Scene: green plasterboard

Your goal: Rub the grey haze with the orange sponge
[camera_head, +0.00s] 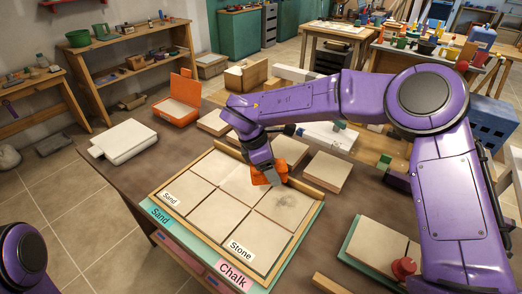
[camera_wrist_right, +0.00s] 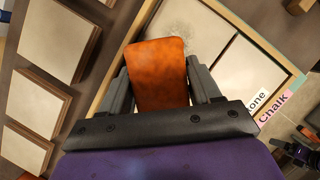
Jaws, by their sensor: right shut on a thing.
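The orange sponge (camera_head: 268,177) is held in my right gripper (camera_head: 265,168) over the back part of the tiled board (camera_head: 215,205). In the right wrist view the sponge (camera_wrist_right: 158,75) sits between the two dark fingers of my right gripper (camera_wrist_right: 161,82), which are shut on its sides. The grey haze (camera_head: 285,203) is a faint smudge on a pale tile at the board's right, just in front of the sponge. It also shows beyond the sponge's tip in the wrist view (camera_wrist_right: 178,28). I cannot tell whether the sponge touches the tile. My left gripper is out of view.
The board has a wooden rim and labels reading Sand, Stone and Chalk. Loose tiles (camera_head: 325,172) lie behind it. An orange open box (camera_head: 178,108) and a white stack (camera_head: 124,141) stand at the back left. A red-knobbed thing (camera_head: 403,268) sits at the right.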

